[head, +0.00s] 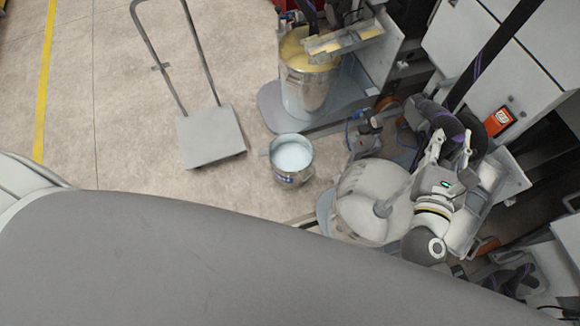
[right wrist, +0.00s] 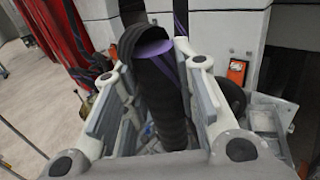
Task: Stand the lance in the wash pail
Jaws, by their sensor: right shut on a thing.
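The wash pail (head: 291,157) is a metal bucket of pale blue liquid, standing on the floor in the middle of the head view. My right gripper (head: 451,146) is to the right of the pail, over the machine side. It is shut on a dark ribbed tube with purple marks, seemingly the upper part or hose of the lance (head: 441,118). In the right wrist view the tube (right wrist: 166,105) runs between the two fingers (right wrist: 155,62). The lance's lower end is hidden or unclear. My left gripper is not in view.
A large pale drum (head: 352,205) stands below my right arm. A drum with yellow contents (head: 305,85) stands behind the pail. A flat trolley (head: 211,136) is at left. Grey machine cabinets (head: 530,60) flank the right side.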

